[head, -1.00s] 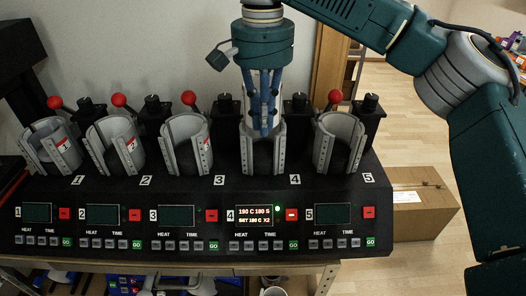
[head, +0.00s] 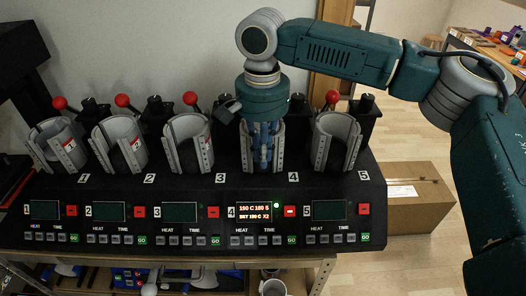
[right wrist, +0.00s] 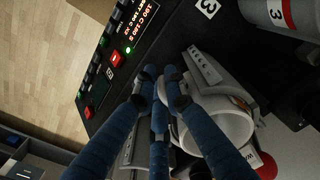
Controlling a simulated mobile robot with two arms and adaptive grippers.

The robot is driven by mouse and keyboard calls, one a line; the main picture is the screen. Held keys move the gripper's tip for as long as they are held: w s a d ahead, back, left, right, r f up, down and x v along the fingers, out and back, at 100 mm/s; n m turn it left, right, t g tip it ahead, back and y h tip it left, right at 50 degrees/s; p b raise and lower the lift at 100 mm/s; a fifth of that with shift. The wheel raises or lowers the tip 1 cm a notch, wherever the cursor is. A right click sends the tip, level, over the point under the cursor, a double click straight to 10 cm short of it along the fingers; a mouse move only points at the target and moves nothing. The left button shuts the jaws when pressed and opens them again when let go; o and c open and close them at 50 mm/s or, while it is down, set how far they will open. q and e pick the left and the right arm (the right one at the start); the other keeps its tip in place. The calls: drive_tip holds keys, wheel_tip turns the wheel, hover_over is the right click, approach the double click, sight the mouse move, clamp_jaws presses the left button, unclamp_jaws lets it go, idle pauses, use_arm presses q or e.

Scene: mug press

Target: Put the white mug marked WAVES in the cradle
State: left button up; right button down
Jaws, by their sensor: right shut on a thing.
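My right gripper (head: 264,160) points straight down into cradle 4 (head: 247,150) of the black press. In the right wrist view its blue fingers (right wrist: 160,92) are shut on a white mug (right wrist: 222,122). The mug shows an orange picture and part of a dark marking that looks like a W; the full word cannot be read. The mug lies between the grey walls of the cradle (right wrist: 203,68). In the head view the fingers and cradle walls hide the mug. Whether it touches the cradle floor cannot be told. My left gripper is not in view.
Cradles 1 (head: 50,145), 2 (head: 117,143), 3 (head: 188,145) and 5 (head: 335,143) stand in the same row, close on both sides. The station 4 display (head: 257,211) is lit. A cardboard box (head: 405,200) sits on the floor at right. A white cup (head: 272,288) is below the press.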

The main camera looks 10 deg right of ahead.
drive_tip(key=c, duration=2.1)
unclamp_jaws()
drive_tip(key=shift+f, duration=0.15)
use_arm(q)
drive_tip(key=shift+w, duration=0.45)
